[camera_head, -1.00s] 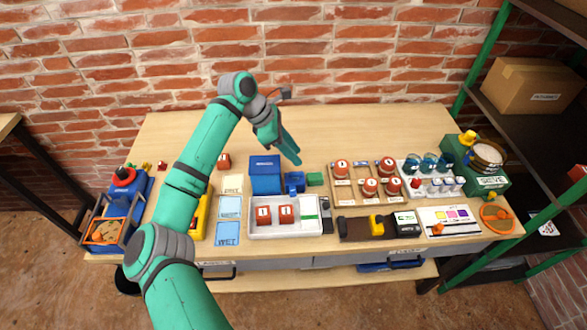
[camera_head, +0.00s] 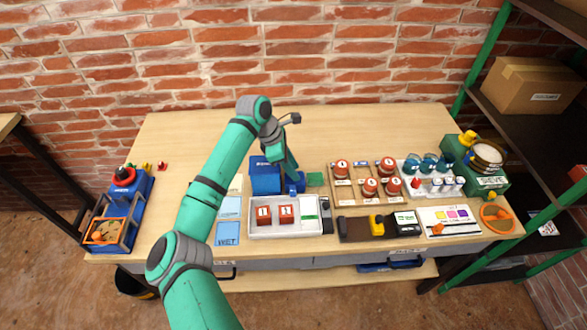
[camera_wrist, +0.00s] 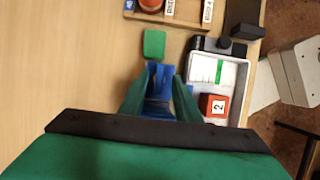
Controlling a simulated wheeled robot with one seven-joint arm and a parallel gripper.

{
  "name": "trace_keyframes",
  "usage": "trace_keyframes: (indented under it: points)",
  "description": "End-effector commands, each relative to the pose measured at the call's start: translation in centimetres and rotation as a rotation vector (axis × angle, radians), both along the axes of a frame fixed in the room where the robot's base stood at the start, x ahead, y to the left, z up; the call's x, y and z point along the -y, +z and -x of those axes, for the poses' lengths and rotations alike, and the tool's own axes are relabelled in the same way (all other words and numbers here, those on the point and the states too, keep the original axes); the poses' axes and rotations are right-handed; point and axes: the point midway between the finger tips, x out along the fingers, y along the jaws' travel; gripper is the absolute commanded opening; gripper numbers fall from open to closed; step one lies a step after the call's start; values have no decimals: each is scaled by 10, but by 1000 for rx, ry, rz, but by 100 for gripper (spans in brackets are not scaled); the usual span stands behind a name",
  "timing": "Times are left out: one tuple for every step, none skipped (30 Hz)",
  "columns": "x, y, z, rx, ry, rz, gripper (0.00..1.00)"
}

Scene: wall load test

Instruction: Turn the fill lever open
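My gripper (camera_head: 292,176) points down over the small blue piece beside the blue box (camera_head: 262,178) in the middle of the table. In the wrist view my gripper (camera_wrist: 164,72) has its two green fingers apart, with the blue piece (camera_wrist: 160,84) showing between and below them. I cannot tell whether the fingers touch it. A green block (camera_head: 315,180) lies just right of the blue piece, and it also shows in the wrist view (camera_wrist: 154,44). No part is clearly marked as the fill lever, so I cannot tell which it is.
A white tray with numbered red blocks (camera_head: 286,215) stands in front of my gripper. A wooden rack of red-topped jars (camera_head: 341,168) is to the right. The green sieve unit (camera_head: 491,183) is far right, a blue unit (camera_head: 143,190) far left. The back of the table is clear.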

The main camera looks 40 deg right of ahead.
Motion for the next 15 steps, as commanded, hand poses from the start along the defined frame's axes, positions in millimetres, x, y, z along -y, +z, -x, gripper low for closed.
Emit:
trace_keyframes:
  points:
    - [1, -3, 1, -1, 0, 1, 30]
    - [1, -4, 1, -1, 0, 1, 30]
    - [2, -5, 1, -1, 0, 1, 30]
    - [2, -5, 1, -1, 0, 1, 30]
    - [2, -6, 1, -1, 0, 1, 30]
    - [2, -6, 1, 0, 0, 0, 30]
    - [2, -6, 1, 1, 0, 0, 30]
    - [2, -6, 1, 1, 0, 0, 30]
    - [2, -6, 1, 1, 0, 0, 30]
    - [2, -6, 1, 0, 0, 0, 30]
    - [2, -6, 1, 0, 0, 0, 30]
    - [2, -6, 1, 0, 0, 0, 22]
    - [2, -6, 1, 0, 0, 0, 15]
    - [2, -6, 1, 1, 0, 0, 8]
    - [2, -6, 1, 0, 0, 0, 0]
